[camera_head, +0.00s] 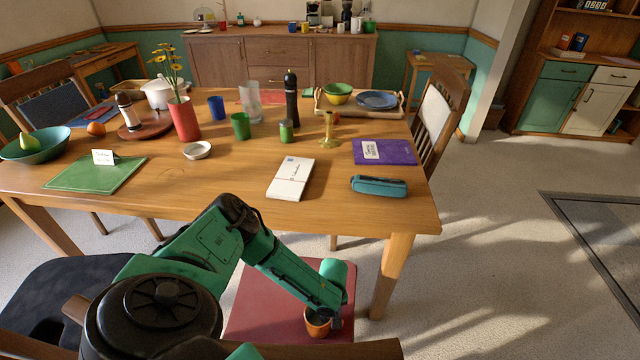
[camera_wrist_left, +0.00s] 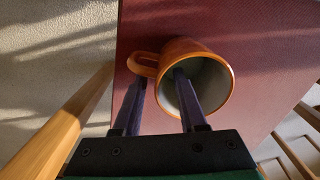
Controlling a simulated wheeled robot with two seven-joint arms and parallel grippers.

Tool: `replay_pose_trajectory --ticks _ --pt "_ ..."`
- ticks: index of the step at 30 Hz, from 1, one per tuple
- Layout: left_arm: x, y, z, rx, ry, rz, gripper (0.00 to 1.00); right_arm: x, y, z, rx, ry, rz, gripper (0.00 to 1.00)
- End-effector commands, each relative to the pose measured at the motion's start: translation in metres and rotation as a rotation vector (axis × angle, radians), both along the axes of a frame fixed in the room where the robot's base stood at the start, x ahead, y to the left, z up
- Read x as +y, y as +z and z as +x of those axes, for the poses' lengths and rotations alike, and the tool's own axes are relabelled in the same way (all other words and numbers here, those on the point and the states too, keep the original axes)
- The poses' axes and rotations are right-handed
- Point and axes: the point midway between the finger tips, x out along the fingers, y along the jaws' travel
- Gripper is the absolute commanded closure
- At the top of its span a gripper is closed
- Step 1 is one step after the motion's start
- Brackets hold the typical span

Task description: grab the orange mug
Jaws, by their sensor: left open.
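The orange mug (camera_head: 316,328) stands on the red seat of a chair in front of the table, partly hidden by my left gripper (camera_head: 333,318). In the left wrist view the mug (camera_wrist_left: 200,47) shows its pale grey inside and its handle (camera_wrist_left: 144,64) on the left. My left gripper (camera_wrist_left: 160,80) is open there. One finger reaches over the mug's opening and the other is outside, by the handle, with the near wall between them. I cannot tell whether either finger touches the mug. My right gripper is not in view.
The red chair seat (camera_head: 262,300) is otherwise clear around the mug. The wooden table (camera_head: 230,198) stands just beyond, with a teal case (camera_head: 379,186) near its edge and its leg (camera_head: 390,275) right of the seat. A wooden chair rail (camera_wrist_left: 55,130) runs along the left.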

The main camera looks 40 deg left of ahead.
Motion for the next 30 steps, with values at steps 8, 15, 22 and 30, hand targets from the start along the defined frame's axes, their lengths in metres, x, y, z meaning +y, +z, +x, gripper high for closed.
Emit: replay_pose_trajectory --ticks 8,15,22,30 --pt "0.0 -0.027 0.001 -0.001 0.001 -0.001 0.59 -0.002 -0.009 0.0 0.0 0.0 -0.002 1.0" --pt "0.0 -0.027 0.0 0.0 0.001 -0.001 1.0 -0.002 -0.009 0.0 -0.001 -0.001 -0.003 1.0" --pt "0.0 -0.027 0.0 -0.001 0.0 -0.002 1.0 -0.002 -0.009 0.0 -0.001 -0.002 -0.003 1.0" --pt "-0.001 -0.027 0.0 -0.001 0.0 -0.003 1.0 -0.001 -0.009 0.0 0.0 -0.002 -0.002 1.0"
